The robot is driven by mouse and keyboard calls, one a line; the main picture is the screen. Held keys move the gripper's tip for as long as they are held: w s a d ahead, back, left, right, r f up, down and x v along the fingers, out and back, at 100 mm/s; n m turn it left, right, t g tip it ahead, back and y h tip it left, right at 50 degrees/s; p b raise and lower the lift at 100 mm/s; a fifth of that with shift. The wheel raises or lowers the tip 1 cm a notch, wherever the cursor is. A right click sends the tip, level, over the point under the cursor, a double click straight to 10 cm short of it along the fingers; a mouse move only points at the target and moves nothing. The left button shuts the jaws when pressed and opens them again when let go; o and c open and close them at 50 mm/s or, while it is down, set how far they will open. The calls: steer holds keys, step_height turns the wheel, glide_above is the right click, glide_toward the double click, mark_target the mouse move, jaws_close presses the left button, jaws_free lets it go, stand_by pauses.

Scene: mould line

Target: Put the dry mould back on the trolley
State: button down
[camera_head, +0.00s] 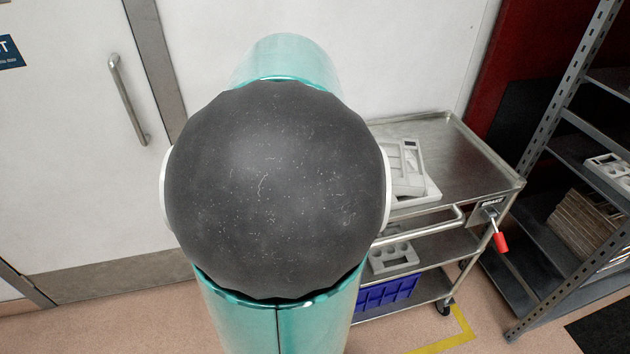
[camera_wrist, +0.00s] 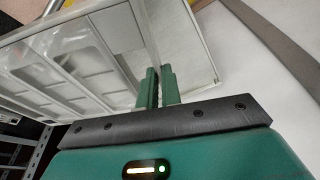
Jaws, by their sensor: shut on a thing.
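In the wrist view my gripper (camera_wrist: 160,84) has its green fingers closed on the edge of a pale grey mould (camera_wrist: 72,62) with rectangular cavities. The mould spreads to the upper left of the fingers and looks tilted in this view. The steel trolley (camera_head: 455,165) stands at the right in the head view. Pale grey mould pieces (camera_head: 408,168) show at the left of its top deck, partly hidden behind my arm. I cannot tell whether the held mould is one of these or touches the deck. My gripper is hidden in the head view.
The right part of the trolley top is bare. Its lower shelves hold another grey mould (camera_head: 393,258) and a blue crate (camera_head: 388,292). A red-handled brake lever (camera_head: 499,240) sticks out at its front corner. A metal rack (camera_head: 560,130) stands close on the right; a door (camera_head: 80,150) is left.

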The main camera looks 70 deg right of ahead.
steer(key=w+d+f, duration=0.2)
steer(key=w+f, duration=0.1)
steer(key=w+d+f, duration=0.3)
steer(key=w, duration=0.1)
steer(key=w+d+f, duration=0.2)
steer(key=w+f, duration=0.2)
steer(key=shift+w+d, duration=0.2)
steer(key=shift+f, duration=2.1)
steer(key=c, duration=1.6)
jaws_free()
